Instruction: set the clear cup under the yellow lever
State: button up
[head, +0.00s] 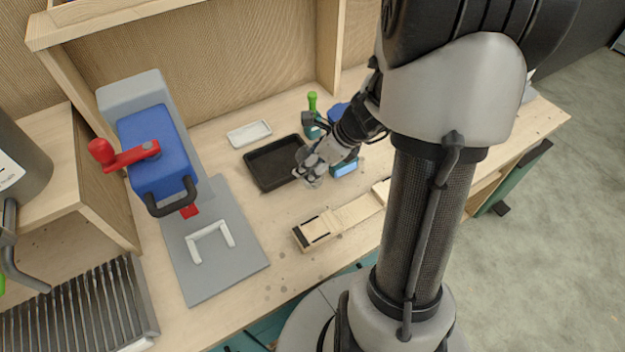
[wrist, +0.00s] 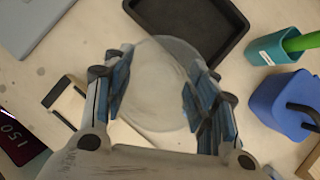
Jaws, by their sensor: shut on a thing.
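The clear cup (wrist: 158,75) is a round transparent vessel between my gripper's (wrist: 155,92) blue-padded fingers in the wrist view. The fingers are shut on its two sides. In the head view my gripper (head: 310,173) holds the cup (head: 313,181), small and faint there, by the right edge of the black tray. I see no yellow lever. A red lever (head: 130,158) with a red knob tops a blue press-like device (head: 160,150) at the left. A white U-shaped bracket (head: 228,236) lies on its grey base plate (head: 240,262).
The black tray (head: 250,170) and a white dish (head: 240,136) lie behind. A teal holder with a green handle (wrist: 278,48) and a blue container (wrist: 282,105) stand close right of my gripper. A wooden block (head: 312,234) lies in front. A ribbed rack (head: 75,315) is front left.

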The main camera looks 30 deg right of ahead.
jog(key=shift+f+b, duration=1.2)
jog(key=shift+f, duration=1.05)
jog(key=shift+f, duration=0.2)
jog(key=o, duration=0.8)
jog(key=shift+c, duration=0.2)
